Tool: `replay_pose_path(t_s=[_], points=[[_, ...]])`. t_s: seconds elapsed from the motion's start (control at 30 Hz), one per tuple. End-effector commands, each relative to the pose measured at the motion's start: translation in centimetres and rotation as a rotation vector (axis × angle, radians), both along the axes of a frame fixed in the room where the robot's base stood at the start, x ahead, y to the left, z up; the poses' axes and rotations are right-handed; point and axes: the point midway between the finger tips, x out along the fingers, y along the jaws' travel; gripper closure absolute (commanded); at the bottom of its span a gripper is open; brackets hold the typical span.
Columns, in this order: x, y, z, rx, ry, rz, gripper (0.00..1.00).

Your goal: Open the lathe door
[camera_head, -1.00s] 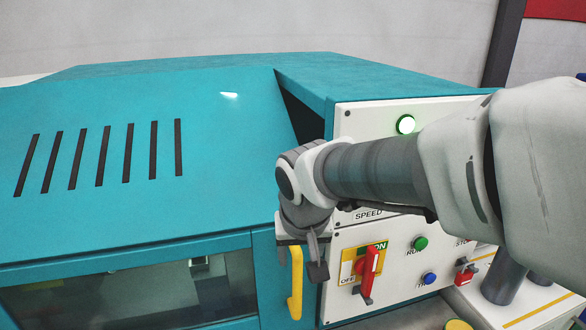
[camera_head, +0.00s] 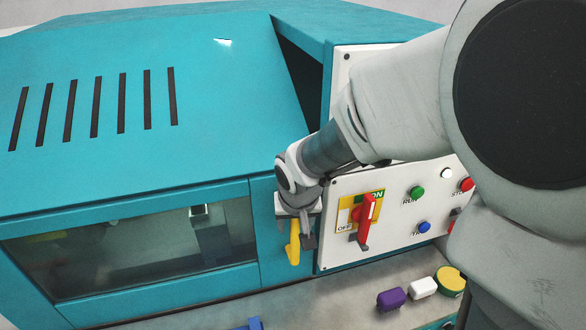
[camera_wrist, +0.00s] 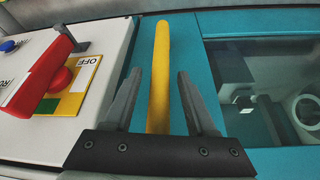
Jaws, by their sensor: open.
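The teal lathe door (camera_head: 150,283) has a dark window (camera_head: 130,255) and appears closed in the head view. Its yellow vertical handle (camera_head: 293,245) is near the door's right edge, partly hidden by my gripper. My gripper (camera_head: 300,228) is at the handle. In the wrist view, the yellow handle (camera_wrist: 159,80) runs between the two separated fingers of my gripper (camera_wrist: 155,90), with a gap visible on each side. The jaws are open around the handle.
Right of the handle is a white control panel (camera_head: 400,220) with a red switch lever (camera_head: 366,222), close to one finger in the wrist view. Purple (camera_head: 391,299), white (camera_head: 423,286) and yellow (camera_head: 450,280) pieces lie on the ledge below.

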Motion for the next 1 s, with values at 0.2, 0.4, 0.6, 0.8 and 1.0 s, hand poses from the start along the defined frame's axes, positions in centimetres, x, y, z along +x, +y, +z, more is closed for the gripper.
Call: replay_pose_path(t_s=[0.2,0.4,0.6,0.8,1.0], points=[[0.0,0.0,0.03,0.0,0.0,0.0,0.74],[-0.01,0.0,0.04,0.0,0.0,0.0,1.0],[0.0,0.01,0.05,0.0,0.0,0.0,1.0],[0.0,0.01,0.07,0.0,-0.001,0.0,1.0],[0.0,0.01,0.08,0.0,-0.001,0.0,1.0]])
